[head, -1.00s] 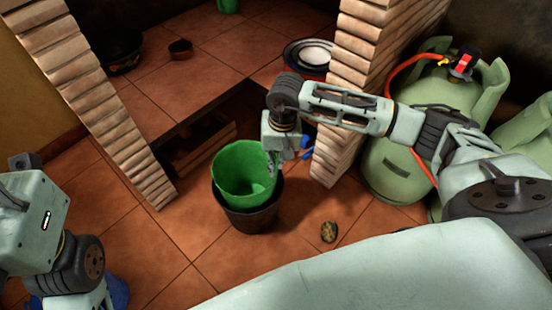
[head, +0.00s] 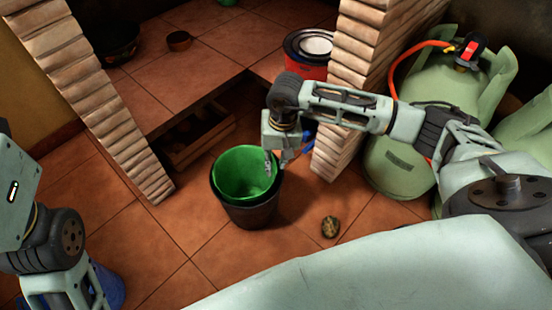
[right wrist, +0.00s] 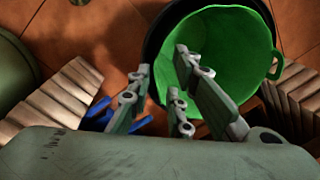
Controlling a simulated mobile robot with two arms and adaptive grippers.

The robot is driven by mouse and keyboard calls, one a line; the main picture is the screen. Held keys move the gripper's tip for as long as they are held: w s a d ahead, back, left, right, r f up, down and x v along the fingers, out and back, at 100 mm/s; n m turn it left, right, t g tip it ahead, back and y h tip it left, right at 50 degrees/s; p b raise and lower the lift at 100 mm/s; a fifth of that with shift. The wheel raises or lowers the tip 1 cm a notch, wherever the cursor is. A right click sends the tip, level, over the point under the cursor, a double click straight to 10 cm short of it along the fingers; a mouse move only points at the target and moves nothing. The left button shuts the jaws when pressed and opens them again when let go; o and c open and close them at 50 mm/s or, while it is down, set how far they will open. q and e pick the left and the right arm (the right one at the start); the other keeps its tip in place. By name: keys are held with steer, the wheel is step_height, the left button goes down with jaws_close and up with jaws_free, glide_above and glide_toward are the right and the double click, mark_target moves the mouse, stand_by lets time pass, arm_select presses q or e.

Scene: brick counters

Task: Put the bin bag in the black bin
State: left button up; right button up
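The green bin bag (head: 240,165), open-mouthed and bucket-shaped, sits inside the black bin (head: 248,214) on the tiled floor. Its rim is close to the bin's rim. My right gripper (head: 271,163) points down at the right side of the bag's rim. In the right wrist view the bag (right wrist: 232,45) lies within the dark bin rim (right wrist: 153,50).
Brick pillars (head: 335,135) stand on both sides of a tiled counter. Green gas cylinders (head: 400,160) stand on the right. A small dark patterned object (head: 330,227) lies on the floor right of the bin. A blue object (head: 108,284) is at lower left.

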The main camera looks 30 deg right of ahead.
steer(key=shift+o, duration=0.8)
step_height(320, 180, up, 12)
steer(key=d, duration=0.1)
steer(key=shift+s, duration=0.25)
